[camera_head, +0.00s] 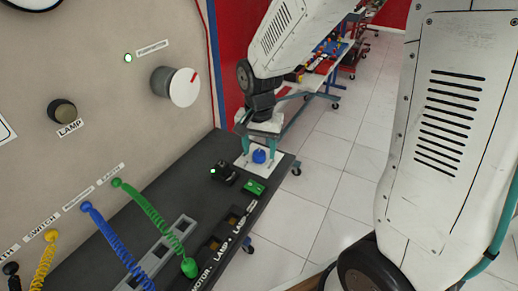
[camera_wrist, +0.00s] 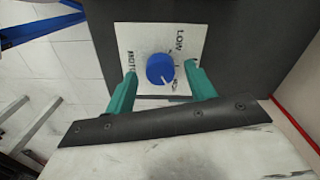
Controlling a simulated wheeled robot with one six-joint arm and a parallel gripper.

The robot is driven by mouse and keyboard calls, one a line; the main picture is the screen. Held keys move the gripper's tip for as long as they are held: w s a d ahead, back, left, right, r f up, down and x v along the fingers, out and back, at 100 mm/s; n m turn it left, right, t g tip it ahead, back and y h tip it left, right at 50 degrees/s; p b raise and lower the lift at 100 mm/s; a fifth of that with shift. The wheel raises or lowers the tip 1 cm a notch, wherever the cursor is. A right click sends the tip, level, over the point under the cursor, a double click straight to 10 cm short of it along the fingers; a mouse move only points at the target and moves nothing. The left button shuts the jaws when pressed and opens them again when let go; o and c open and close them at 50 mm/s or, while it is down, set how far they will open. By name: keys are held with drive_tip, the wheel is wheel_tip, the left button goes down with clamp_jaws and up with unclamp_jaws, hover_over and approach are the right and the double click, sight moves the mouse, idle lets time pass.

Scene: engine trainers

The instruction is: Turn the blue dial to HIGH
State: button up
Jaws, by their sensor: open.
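The blue dial (camera_head: 259,156) sits on a white label plate (camera_head: 241,161) near the far end of the dark bench top. In the wrist view the blue dial (camera_wrist: 160,69) shows a white pointer mark on its lower right side. The plate (camera_wrist: 137,38) reads LOW at its upper right and MOTOR at its left; I see no readable HIGH. My gripper (camera_wrist: 157,82) has teal fingers, open, one to each side of the dial and apart from it. In the head view my gripper (camera_head: 260,150) points down over the plate.
A green-lit black switch (camera_head: 222,172) and a green block (camera_head: 254,187) stand close by on the bench top (camera_head: 185,200). An upright panel with a white knob (camera_head: 176,86) rises at left. Coiled blue (camera_head: 110,240) and green (camera_head: 150,215) cables hang in front. Tiled floor is free at right.

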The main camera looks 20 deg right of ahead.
sight(260, 153)
wheel_tip(260, 153, up, 7)
drive_tip(key=shift+r, duration=0.15)
idle(0.6)
